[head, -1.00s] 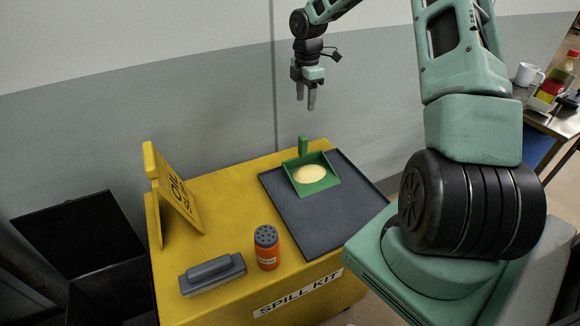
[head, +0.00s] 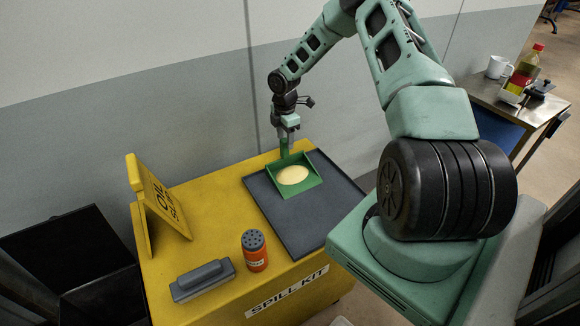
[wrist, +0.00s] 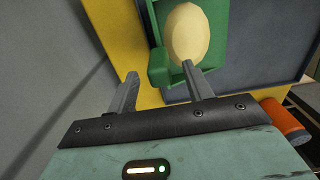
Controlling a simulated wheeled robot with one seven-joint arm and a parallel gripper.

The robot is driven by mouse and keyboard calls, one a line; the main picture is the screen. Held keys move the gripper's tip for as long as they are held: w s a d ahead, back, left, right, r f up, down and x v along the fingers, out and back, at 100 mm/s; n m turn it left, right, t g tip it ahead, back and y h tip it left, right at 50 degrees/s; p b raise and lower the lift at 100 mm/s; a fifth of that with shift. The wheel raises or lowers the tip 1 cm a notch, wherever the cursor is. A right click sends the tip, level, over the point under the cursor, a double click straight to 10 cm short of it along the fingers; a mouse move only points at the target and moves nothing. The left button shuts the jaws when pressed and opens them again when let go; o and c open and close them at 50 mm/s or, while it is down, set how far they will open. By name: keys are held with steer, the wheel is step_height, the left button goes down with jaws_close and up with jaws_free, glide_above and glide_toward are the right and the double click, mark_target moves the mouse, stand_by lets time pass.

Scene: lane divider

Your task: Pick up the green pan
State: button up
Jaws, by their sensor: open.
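The green pan (head: 307,181) is a dustpan with a pale yellow mound (head: 293,174) in it. It rests on a dark grey mat (head: 290,222), its handle standing up at the wall side. My gripper (head: 286,130) is open, pointing down right at the top of that handle. In the wrist view, the green handle (wrist: 159,67) shows between the two fingers of my gripper (wrist: 159,74), with a gap on each side. Part of the handle top is hidden by the fingers in the head view; I cannot tell how deep it sits between them.
The mat lies on a yellow spill kit cart (head: 205,215). An orange shaker (head: 255,252), a grey brush (head: 202,280) and a yellow oil sign (head: 160,205) stand on its left part. A wall is close behind. A side table (head: 480,92) with bottles is at right.

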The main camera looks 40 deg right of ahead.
steer(key=shift+a+f+p, duration=0.1)
steer(key=shift+f+p, duration=0.45)
steer(key=shift+f, duration=1.35)
steer(key=shift+w, duration=0.1)
jaws_close()
